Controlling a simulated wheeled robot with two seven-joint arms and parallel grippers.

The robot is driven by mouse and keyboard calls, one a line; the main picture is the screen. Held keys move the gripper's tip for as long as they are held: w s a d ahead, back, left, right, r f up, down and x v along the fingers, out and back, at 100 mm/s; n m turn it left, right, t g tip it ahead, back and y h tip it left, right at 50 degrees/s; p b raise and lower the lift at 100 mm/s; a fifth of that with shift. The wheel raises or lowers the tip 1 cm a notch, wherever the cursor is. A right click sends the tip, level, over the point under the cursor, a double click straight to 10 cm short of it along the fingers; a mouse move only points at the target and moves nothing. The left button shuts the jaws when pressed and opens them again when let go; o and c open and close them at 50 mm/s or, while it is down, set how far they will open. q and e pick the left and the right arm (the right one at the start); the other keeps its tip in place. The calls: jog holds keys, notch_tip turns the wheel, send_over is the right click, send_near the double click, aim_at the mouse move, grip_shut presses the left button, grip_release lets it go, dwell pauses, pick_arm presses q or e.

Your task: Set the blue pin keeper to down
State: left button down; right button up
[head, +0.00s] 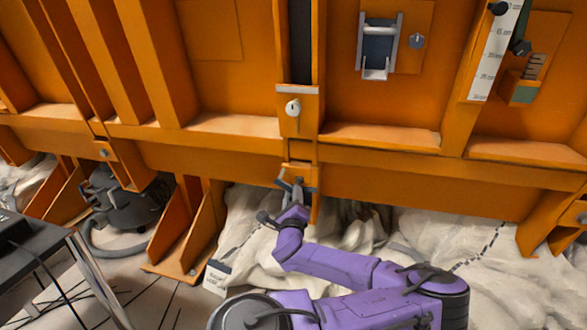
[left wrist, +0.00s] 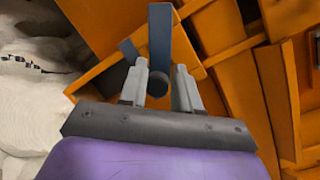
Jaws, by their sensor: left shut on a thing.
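The blue pin keeper (left wrist: 160,38) shows in the left wrist view as a dark blue-grey bar, upright in the picture, in front of the orange steel. A dark round piece (left wrist: 157,84) sits at its near end, between my fingers. My left gripper (left wrist: 160,80) is shut on the keeper, one grey finger on each side. In the head view my left gripper (head: 293,186) is at the small orange bracket (head: 300,172) below the lock plate on the frame's lower beam. The keeper is mostly hidden there by the gripper. My right gripper is not in view.
The orange frame (head: 400,165) spans the view above my arm. Pale sheeting (head: 345,228) lies bunched beneath it. A grey latch (head: 378,48), a knob (head: 417,41) and a white scale (head: 497,55) are higher up. A dark table (head: 35,250) stands at lower left.

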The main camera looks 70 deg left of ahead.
pick_arm(q)
jog(key=c, duration=1)
grip_release()
jog(key=shift+o, duration=0.2)
jog(key=shift+r, duration=0.1)
jog(key=v, duration=1)
jog(key=shift+s+d+b, duration=0.15)
jog(key=shift+d+b, duration=0.15)
